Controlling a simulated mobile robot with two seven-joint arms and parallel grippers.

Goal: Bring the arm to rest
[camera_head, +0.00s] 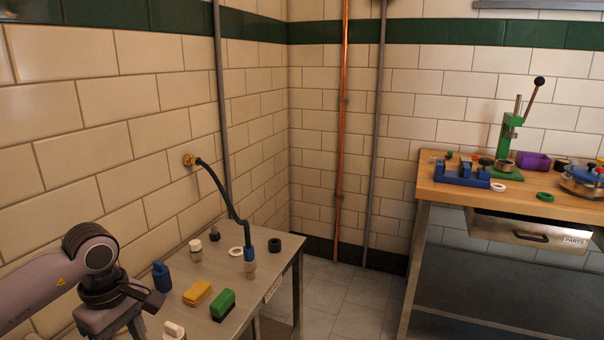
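My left arm comes in from the lower left, above the near corner of the steel table (235,318). My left gripper (115,308) shows only in part at the bottom edge. Its fingertips are not visible, so I cannot tell whether it is open or shut or holds anything. A blue item (161,276) stands just to the right of it in the picture. My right arm and gripper are not in view.
On the steel table are a yellow block (197,293), a green-and-black block (222,305), a hose end (249,252) from the wall, a white ring (236,251) and a black ring (274,244). A wooden workbench (450,195) with a green press (508,132) stands right, across open floor.

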